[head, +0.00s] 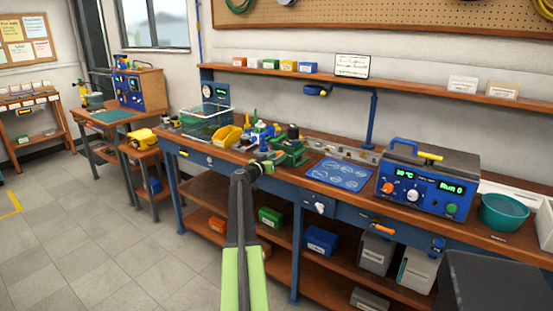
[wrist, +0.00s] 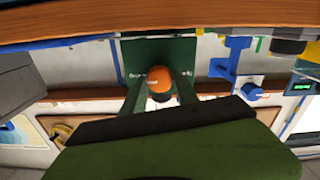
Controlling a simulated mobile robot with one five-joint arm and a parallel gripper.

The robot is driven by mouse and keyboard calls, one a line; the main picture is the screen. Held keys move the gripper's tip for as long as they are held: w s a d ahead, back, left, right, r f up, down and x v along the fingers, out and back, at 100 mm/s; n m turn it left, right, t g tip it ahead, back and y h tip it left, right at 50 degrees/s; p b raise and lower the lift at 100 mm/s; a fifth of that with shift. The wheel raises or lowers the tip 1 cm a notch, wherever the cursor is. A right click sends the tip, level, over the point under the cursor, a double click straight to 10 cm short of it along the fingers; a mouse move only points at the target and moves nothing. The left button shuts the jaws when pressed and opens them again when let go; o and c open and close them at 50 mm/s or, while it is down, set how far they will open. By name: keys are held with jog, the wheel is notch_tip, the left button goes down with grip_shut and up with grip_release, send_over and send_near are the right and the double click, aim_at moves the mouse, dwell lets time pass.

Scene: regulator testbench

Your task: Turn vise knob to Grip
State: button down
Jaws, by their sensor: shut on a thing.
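The green vise (head: 290,152) stands at the bench's front edge in the head view. In the wrist view its green body (wrist: 140,52) fills the upper middle. An orange round knob (wrist: 159,79) with a pale pointer mark sits in front of it. My gripper (wrist: 158,92) reaches to the knob, with one finger on each side, shut on it. In the head view my gripper (head: 262,166) is at the vise's front left, at bench-top height. The knob is mostly hidden there by my gripper. I cannot read any label for the knob's positions.
The wooden bench edge runs close by my gripper. The floor at left is clear.

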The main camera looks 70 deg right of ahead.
jog(key=shift+w, duration=0.2)
jog(key=c, duration=0.9)
grip_release()
jog(key=shift+c, duration=0.2)
jog(key=shift+s, duration=0.1)
jog(key=v, duration=1.7)
jog(key=shift+a, duration=0.25)
